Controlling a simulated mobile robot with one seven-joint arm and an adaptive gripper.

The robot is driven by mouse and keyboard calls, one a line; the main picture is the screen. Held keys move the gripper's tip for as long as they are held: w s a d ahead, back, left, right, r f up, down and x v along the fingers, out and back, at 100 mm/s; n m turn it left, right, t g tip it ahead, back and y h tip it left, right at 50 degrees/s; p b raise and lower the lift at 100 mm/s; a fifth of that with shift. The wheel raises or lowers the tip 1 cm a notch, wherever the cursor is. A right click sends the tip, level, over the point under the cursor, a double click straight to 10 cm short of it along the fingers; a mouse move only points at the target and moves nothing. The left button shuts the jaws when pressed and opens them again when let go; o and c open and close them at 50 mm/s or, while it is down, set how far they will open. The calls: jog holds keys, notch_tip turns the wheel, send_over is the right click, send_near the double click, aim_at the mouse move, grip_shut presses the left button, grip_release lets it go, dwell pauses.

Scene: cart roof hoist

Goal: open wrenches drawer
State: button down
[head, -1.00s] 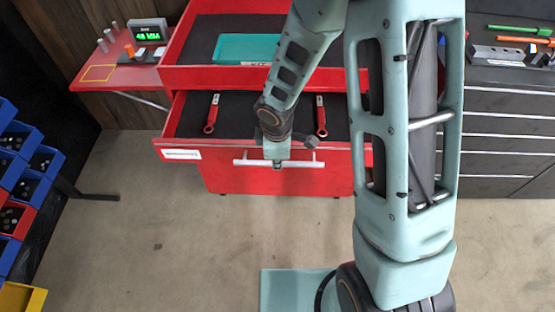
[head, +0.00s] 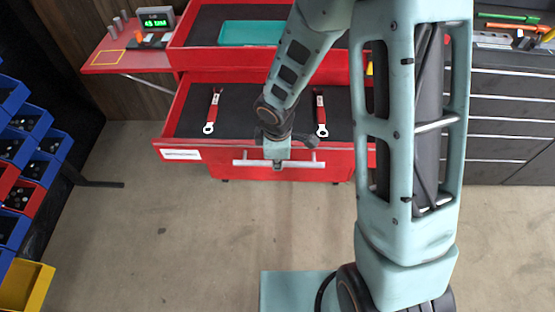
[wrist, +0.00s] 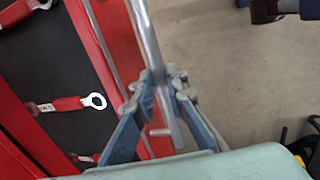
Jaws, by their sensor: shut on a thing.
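The wrenches drawer (head: 255,115) is a red drawer pulled out of the red cart, with a dark liner. Its white label (head: 181,155) is on the left of the front. Two red-handled wrenches lie in it, one at left (head: 213,111) and one at right (head: 320,113); a wrench also shows in the wrist view (wrist: 75,103). My gripper (head: 278,164) is at the middle of the drawer's silver bar handle (head: 245,163). In the wrist view my gripper (wrist: 163,105) has its fingers either side of the handle bar (wrist: 147,38), shut on it.
The upper red drawer (head: 190,60) is also out and holds a teal case (head: 250,33). A red side table (head: 100,58) with a green display (head: 155,17) is at left. Blue bins (head: 40,170) stand at far left, dark drawers (head: 510,110) at right. The floor in front is clear.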

jog(key=c, duration=1.9)
grip_release()
jog(key=shift+c, duration=0.2)
jog(key=shift+r, duration=0.15)
notch_tip(320, 180, up, 12)
jog(key=s, duration=0.2)
jog(key=shift+s+f, duration=0.15)
jog(key=shift+f, duration=0.1)
